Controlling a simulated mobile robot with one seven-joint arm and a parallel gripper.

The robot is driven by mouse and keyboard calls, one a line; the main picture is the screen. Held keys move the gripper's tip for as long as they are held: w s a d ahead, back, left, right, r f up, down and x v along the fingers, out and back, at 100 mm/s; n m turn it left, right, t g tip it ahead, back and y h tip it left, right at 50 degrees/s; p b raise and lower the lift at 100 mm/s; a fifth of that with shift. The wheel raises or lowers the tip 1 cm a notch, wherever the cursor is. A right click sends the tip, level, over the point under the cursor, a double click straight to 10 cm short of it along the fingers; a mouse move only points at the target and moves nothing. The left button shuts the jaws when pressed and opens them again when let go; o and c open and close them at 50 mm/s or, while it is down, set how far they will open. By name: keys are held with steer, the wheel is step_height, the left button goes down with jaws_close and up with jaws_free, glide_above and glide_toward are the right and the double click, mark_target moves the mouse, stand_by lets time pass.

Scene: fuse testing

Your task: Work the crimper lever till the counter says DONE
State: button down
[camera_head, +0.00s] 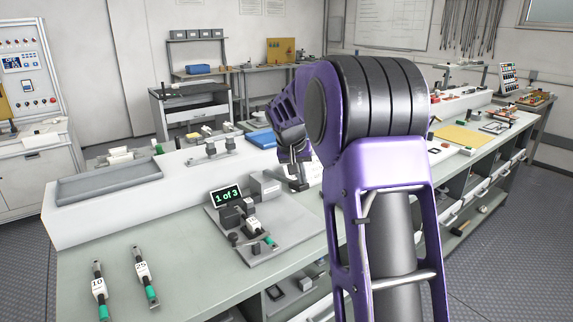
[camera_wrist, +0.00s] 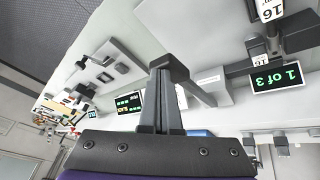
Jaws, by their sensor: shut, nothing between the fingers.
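The crimper (camera_head: 232,216) stands on a grey base plate on the bench, with a fuse with a white tag (camera_head: 252,222) and green end in it. Its counter (camera_head: 226,195) reads "1 of 3"; the counter also shows in the wrist view (camera_wrist: 275,77), near a tag reading 16 (camera_wrist: 269,10). My gripper (camera_head: 298,184) is just right of the crimper's grey block (camera_head: 265,187). In the wrist view my gripper (camera_wrist: 168,66) is shut and empty, close beside a grey slanted bar (camera_wrist: 197,88) that may be the lever; I cannot tell whether they touch.
Two loose fuses, tagged 10 (camera_head: 98,286) and 25 (camera_head: 142,268), lie on the bench at the left. A grey tray (camera_head: 110,181) sits on the white raised ledge behind. A yellow mat (camera_head: 458,138) lies farther right. The bench front around the fuses is clear.

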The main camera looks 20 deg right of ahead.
mark_target(303, 190)
steer(key=shift+w+a+r+p, duration=0.1)
steer(key=shift+w+r+p, duration=0.05)
steer(key=shift+r+p, duration=0.55)
steer(key=shift+w+r+p, duration=0.2)
steer(key=shift+r+p, duration=0.3)
steer(key=shift+r, duration=0.35)
steer(key=shift+w+a+r+p, duration=0.1)
steer(key=shift+w+r+p, duration=0.05)
steer(key=shift+r+p, duration=0.55)
steer(key=shift+r, duration=0.1)
steer(key=f+b, duration=0.2)
steer(key=s+f+b, duration=0.1)
steer(key=f+b, duration=0.1)
steer(key=f, duration=0.1)
steer(key=f+b, duration=0.3)
steer(key=shift+s+d, duration=0.3)
steer(key=shift+r, duration=0.1)
steer(key=shift+w+a+r+p, duration=0.1)
steer(key=shift+w+r+p, duration=0.15)
steer(key=shift+r+p, duration=1)
steer(key=shift+w+a+r+p, duration=0.1)
steer(key=shift+w+r+p, duration=0.2)
steer(key=shift+r+p, duration=0.9)
steer(key=shift+w+a+r+p, duration=0.1)
steer(key=shift+w+r+p, duration=0.15)
steer(key=shift+r+p, duration=0.95)
steer(key=shift+r+b, duration=0.15)
steer(key=shift+b, duration=0.15)
